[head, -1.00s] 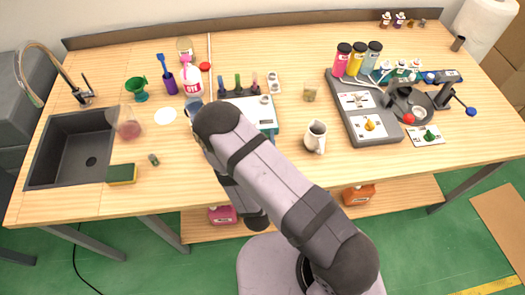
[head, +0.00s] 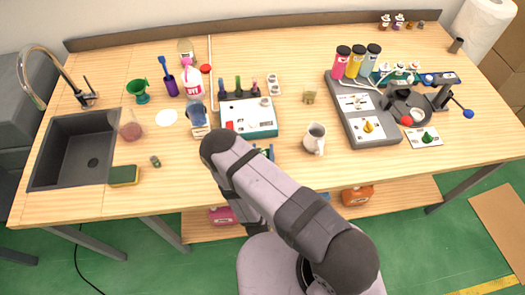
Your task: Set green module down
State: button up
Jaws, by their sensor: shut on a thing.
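A white plate with a green cone (head: 427,138), which looks like the green module, lies on the table at the right. It is beside the grey tray (head: 378,133) and apart from it. A similar plate with a yellow cone (head: 368,126) sits in that tray's front part. My gripper cannot be made out; my arm, folded over the table's front middle, hides it and whatever it may hold. A small blue and green thing (head: 263,151) shows partly behind my arm; I cannot tell what it is.
A teal and white scale (head: 249,117) stands behind my arm. A white jug (head: 315,139) stands right of it. A blue and white device (head: 199,121) is to its left. The sink (head: 60,155) and a sponge (head: 124,176) are at the left. The table front right of the jug is clear.

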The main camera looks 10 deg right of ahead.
jog(key=shift+f, duration=0.2)
jog(key=shift+f+b, duration=0.15)
jog(key=shift+b, duration=0.15)
jog(key=o, duration=1)
jog(key=shift+o, duration=0.2)
jog(key=shift+s, duration=0.1)
jog(key=v, duration=0.1)
jog(key=p+v, duration=0.1)
jog(key=v, duration=0.3)
jog(key=shift+a+r, duration=0.15)
jog(key=shift+r, duration=0.15)
jog(key=shift+o, duration=0.5)
jog(key=shift+p+v, duration=0.3)
jog(key=shift+v, duration=0.7)
